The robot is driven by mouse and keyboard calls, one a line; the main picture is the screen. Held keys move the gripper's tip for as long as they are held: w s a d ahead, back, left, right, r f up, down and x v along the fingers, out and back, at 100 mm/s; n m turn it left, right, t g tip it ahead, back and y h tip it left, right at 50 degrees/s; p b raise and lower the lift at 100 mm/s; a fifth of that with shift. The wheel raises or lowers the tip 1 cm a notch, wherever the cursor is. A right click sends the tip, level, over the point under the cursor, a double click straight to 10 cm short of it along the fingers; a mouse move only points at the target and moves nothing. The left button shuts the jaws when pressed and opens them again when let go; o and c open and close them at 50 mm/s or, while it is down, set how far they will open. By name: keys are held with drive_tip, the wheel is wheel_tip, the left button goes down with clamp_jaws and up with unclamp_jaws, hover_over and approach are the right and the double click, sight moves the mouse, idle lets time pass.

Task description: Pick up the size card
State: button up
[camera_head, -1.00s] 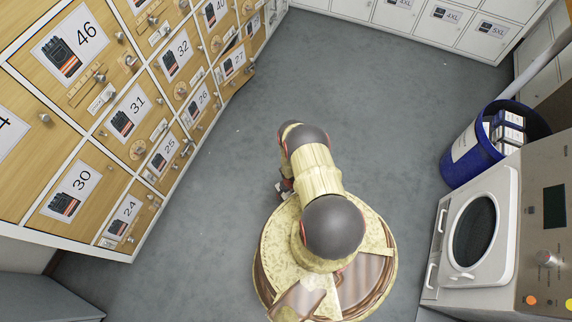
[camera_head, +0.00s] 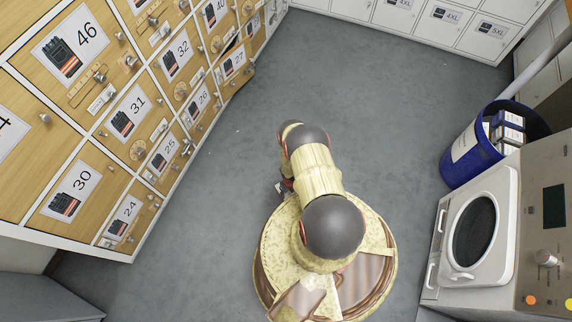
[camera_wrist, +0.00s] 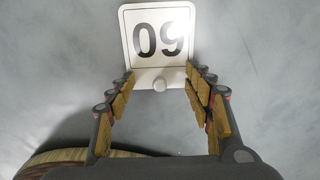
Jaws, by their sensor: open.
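The size card (camera_wrist: 158,20) is a white square plate with a dark border and black digits that read "09" in the wrist view. My gripper (camera_wrist: 164,80) is open, with a finger on each side of the knob and the lower part of the card. I see no finger clearly touching it. In the head view my gripper (camera_head: 285,187) is mostly hidden by my arm, and the card cannot be made out there.
Grey floor (camera_head: 350,90) lies open around my base. A wall of numbered wooden lockers (camera_head: 120,120) stands at left. A blue bin (camera_head: 465,158) with boxes and a white-doored machine (camera_head: 475,230) stand at right. White lockers (camera_head: 440,25) line the back.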

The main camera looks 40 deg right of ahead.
drive_tip(key=shift+s+a+f, duration=0.1)
drive_tip(key=c, duration=0.6)
drive_tip(key=shift+c, duration=1)
